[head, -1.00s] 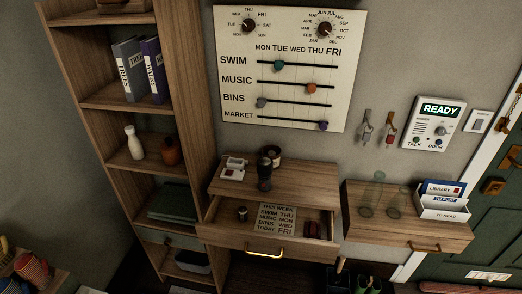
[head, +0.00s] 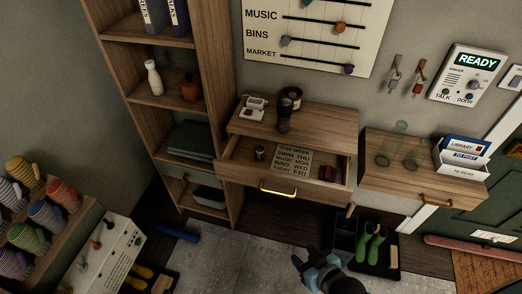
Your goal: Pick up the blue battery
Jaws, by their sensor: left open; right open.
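A small dark cylinder (head: 259,153) stands in the left part of the open drawer (head: 230,172). It may be the battery, but its colour is too dark and small to tell as blue. My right gripper (head: 315,260) shows at the bottom, right of centre, open and empty. It appears in front of and below the drawer in the picture, well apart from the cylinder. My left gripper is not in view.
A dark torch-like object (head: 284,116) stands on the cabinet top (head: 325,122) above the drawer. The drawer also holds a lettered plate (head: 292,160) and a dark red item (head: 327,172). A shelf unit (head: 217,100) stands left. A blue object (head: 178,232) lies on the floor.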

